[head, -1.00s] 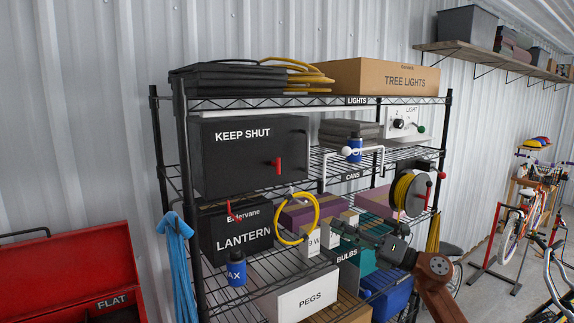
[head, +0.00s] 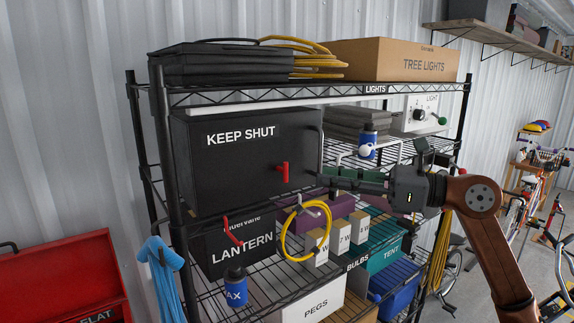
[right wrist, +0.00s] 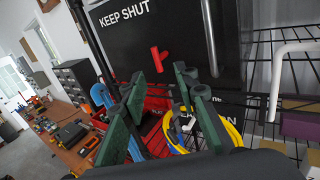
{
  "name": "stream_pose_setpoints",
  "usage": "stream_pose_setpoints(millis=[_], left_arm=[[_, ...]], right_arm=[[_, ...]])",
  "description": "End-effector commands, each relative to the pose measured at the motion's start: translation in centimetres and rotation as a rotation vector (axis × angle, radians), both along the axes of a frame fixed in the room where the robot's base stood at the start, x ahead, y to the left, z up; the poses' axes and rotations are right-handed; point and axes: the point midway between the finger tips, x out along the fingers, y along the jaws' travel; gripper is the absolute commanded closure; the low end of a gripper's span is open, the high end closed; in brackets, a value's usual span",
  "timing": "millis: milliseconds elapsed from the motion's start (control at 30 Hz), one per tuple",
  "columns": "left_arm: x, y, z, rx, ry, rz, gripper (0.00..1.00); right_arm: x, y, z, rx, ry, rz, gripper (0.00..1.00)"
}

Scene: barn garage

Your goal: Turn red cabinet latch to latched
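The red cabinet latch (head: 285,172) is on the front of the black KEEP SHUT cabinet (head: 236,165), near its right edge. Its red bar looks roughly upright. In the right wrist view the latch (right wrist: 158,60) shows just beyond the fingertips, against the black door. My right gripper (head: 338,180) comes in from the right at about latch height, with a gap between it and the latch. In the right wrist view its green fingers (right wrist: 160,84) are spread apart with nothing between them. My left gripper is not in view.
A coiled yellow cable (head: 306,230) hangs on a hook below and right of the cabinet. A lantern box (head: 238,248) sits under it. A grey rod-like handle (right wrist: 209,38) stands right of the latch. White pipe (right wrist: 276,80) is farther right. A red toolbox (head: 62,285) is at lower left.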

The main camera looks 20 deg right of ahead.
Motion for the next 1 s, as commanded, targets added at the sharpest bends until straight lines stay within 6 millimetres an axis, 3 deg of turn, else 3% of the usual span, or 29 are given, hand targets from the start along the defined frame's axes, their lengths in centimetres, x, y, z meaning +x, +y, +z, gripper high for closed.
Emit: stream_pose_setpoints(millis=[467,567,833,1000], left_arm=[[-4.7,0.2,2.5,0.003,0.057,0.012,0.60],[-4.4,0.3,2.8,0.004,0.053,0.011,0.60],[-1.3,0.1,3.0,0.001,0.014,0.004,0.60],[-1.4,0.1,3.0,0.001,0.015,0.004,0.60]], right_arm=[[4.1,6.2,0.4,0.002,-0.001,0.022,0.72],[4.6,6.8,0.3,0.000,-0.001,0.019,0.72],[4.9,7.1,0.0,0.000,-0.001,0.017,0.72],[4.9,7.0,0.0,0.000,-0.001,0.016,0.77]])
